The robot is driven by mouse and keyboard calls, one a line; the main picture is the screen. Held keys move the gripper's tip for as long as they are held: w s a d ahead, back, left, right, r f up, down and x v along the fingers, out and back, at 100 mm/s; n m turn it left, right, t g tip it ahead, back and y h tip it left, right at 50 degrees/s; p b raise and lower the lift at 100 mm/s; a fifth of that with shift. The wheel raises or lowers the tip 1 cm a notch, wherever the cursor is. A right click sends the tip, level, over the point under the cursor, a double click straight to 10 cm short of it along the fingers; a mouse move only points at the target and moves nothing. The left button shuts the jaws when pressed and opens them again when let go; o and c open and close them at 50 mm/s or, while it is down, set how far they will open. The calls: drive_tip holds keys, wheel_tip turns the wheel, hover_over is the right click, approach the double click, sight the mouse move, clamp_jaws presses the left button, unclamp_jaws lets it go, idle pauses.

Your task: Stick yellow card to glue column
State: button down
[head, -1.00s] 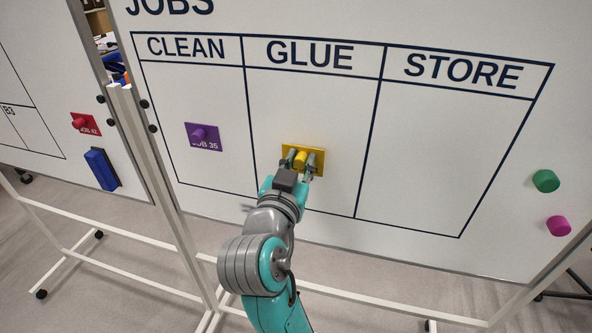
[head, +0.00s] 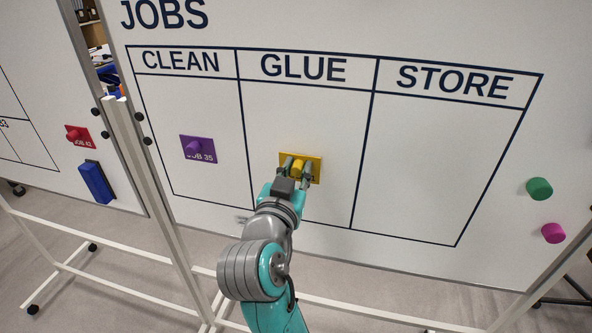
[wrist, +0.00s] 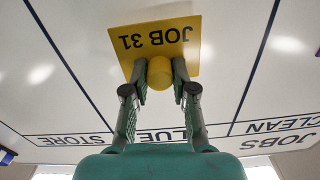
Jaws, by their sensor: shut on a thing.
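The yellow card (head: 315,163) is at the whiteboard inside the GLUE column (head: 300,110), in its lower half. In the wrist view the card (wrist: 160,30) reads JOB 31, upside down. A yellow round knob (wrist: 159,72) stands out from the card. My gripper (head: 298,168) is shut on this knob, one finger on each side, as the wrist view (wrist: 160,82) also shows. The card looks flat against or very close to the board; I cannot tell whether it touches.
A purple JOB 35 card (head: 198,149) is in the CLEAN column. The STORE column (head: 430,150) is empty. A green magnet (head: 539,188) and a pink magnet (head: 553,233) are at the board's right. A red card (head: 78,138) and blue eraser (head: 96,182) are on the left board.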

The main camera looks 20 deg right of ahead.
sight(296, 172)
drive_tip(key=c, duration=1.7)
unclamp_jaws()
drive_tip(key=shift+c, duration=0.2)
drive_tip(key=shift+w+d, duration=0.45)
drive_tip(key=shift+w, duration=0.15)
drive_tip(key=o, duration=0.9)
drive_tip(key=shift+v, duration=3.55)
